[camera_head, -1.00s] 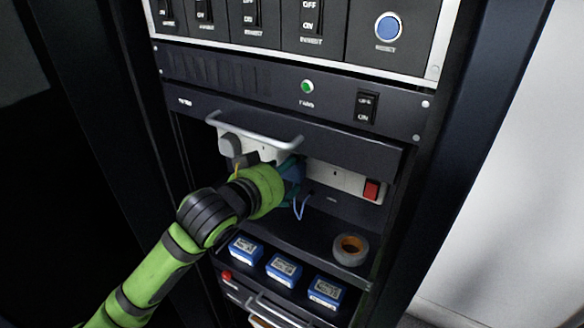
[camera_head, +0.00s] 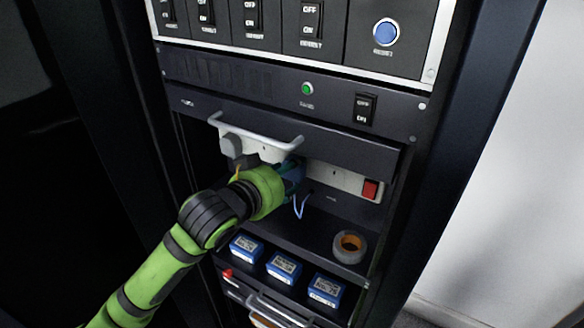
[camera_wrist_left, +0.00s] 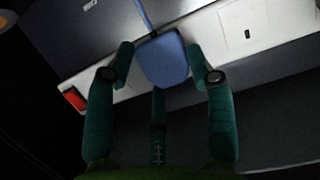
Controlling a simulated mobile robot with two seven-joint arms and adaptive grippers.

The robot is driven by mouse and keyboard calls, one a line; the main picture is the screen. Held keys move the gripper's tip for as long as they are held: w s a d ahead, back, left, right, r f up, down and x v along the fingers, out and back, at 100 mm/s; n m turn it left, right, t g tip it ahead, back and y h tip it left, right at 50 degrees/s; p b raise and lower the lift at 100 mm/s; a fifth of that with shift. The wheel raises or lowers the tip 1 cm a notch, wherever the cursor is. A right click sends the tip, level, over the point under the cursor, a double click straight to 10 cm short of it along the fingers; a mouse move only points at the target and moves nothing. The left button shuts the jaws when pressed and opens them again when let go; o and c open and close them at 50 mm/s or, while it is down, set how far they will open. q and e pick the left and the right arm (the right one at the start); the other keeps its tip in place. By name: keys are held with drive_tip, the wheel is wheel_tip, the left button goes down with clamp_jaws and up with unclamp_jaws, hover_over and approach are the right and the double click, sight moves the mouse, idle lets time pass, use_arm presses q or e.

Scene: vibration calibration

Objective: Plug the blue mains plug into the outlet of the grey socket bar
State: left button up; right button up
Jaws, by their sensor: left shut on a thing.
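The grey socket bar (camera_head: 343,180) runs across the back of the open bay in the rack, with a red switch (camera_head: 370,189) at its right end. My left gripper (camera_head: 295,176) is in front of the bar's middle and hides part of it. In the left wrist view the gripper (camera_wrist_left: 161,63) is shut on the blue mains plug (camera_wrist_left: 163,57), one finger on each side. The plug is at the socket bar (camera_wrist_left: 215,45), overlapping it in view. I cannot tell whether its pins are in an outlet. A blue cable (camera_head: 299,208) hangs below the gripper.
A white plug (camera_head: 231,146) sits at the bar's left end. A pale handle (camera_head: 255,132) juts out above the bay. A tape roll (camera_head: 349,246) lies on the shelf at right. Several blue boxes (camera_head: 284,267) stand in front, below the arm.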

use_arm(q)
drive_tip(key=shift+w+a+r+p, duration=0.2)
drive_tip(key=shift+a+r+p, duration=0.15)
drive_tip(key=shift+p, duration=0.4)
drive_tip(key=shift+c, duration=0.2)
idle(0.3)
drive_tip(key=shift+c, duration=1.3)
drive_tip(key=shift+s+f+p, duration=0.1)
drive_tip(key=shift+f+p, duration=0.1)
drive_tip(key=shift+p, duration=0.4)
drive_tip(key=shift+s+a+f+p, duration=0.2)
drive_tip(key=shift+s+a+p, duration=0.2)
drive_tip(key=shift+p, duration=0.4)
drive_tip(key=shift+s+a, duration=0.15)
drive_tip(key=shift+a, duration=0.05)
drive_tip(key=shift+s+d+p, duration=0.15)
drive_tip(key=shift+d+p, duration=0.1)
drive_tip(key=shift+p, duration=0.05)
drive_tip(key=shift+s+a, duration=0.15)
drive_tip(key=shift+s, duration=0.05)
drive_tip(key=shift+s+a+p, duration=0.5)
drive_tip(key=shift+s+p, duration=0.05)
drive_tip(key=shift+s, duration=0.15)
drive_tip(key=shift+s+a+p, duration=0.45)
drive_tip(key=shift+s+p, duration=0.1)
drive_tip(key=shift+s, duration=0.15)
